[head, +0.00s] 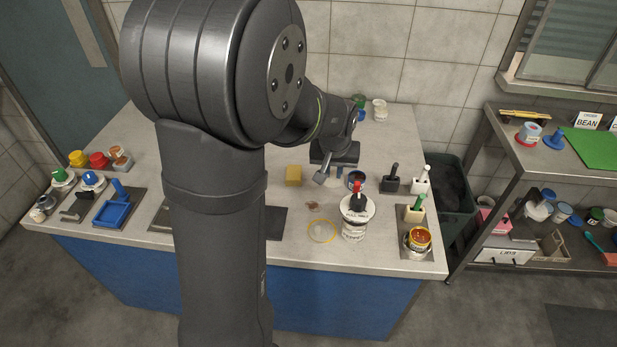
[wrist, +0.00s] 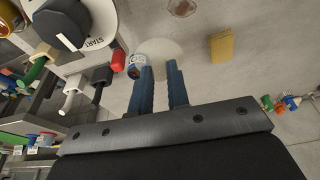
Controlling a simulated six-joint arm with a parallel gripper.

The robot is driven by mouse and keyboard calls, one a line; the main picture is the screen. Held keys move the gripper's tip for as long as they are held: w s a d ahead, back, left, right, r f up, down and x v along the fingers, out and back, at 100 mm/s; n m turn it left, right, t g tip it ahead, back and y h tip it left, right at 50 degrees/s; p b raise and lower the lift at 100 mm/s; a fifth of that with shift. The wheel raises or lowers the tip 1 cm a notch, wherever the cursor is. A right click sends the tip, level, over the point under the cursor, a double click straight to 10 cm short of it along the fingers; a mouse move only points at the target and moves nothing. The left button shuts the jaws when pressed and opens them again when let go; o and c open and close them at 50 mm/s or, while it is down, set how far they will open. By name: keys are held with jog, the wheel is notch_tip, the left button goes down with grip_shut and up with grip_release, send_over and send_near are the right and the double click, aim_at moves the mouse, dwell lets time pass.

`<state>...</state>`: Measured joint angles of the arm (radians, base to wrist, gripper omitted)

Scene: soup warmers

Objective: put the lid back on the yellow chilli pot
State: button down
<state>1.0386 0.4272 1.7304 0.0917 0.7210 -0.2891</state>
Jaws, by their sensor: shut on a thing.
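The yellow chilli pot (head: 418,240) stands at the counter's front right corner. It has a yellow rim, and its orange-red contents show, so it is uncovered. My gripper (head: 337,174) is over the back middle of the counter, to the left of and behind that pot. In the wrist view, its two blue fingers (wrist: 160,75) are close together at a pale round disc (wrist: 163,50), which looks like a lid. The fingers hide the grip itself. A clear round piece with a yellow rim (head: 322,231) lies flat on the counter, left of the white warmer.
A white warmer with a black knob (head: 354,215) stands between the clear piece and the yellow pot. Handled blocks (head: 390,182) stand to the right. A yellow sponge (head: 293,175) lies to the left.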

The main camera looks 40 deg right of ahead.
jog(key=s+d+f+m+g, duration=0.1)
jog(key=s+d+m, duration=0.3)
jog(key=s, duration=0.8)
jog(key=s+d+m, duration=0.2)
jog(key=s+d, duration=0.4)
jog(key=s, duration=0.6)
jog(key=shift+a+x, duration=0.25)
jog(key=shift+x, duration=0.75)
jog(key=shift+a+x, duration=0.25)
jog(key=shift+x, duration=0.75)
jog(key=shift+a+x, duration=0.2)
jog(key=shift+x, duration=0.8)
jog(key=shift+f, duration=0.3)
jog(key=c, duration=0.8)
grip_release()
jog(key=shift+r+h, duration=0.1)
jog(key=shift+h, duration=0.2)
jog(key=shift+r, duration=3.45)
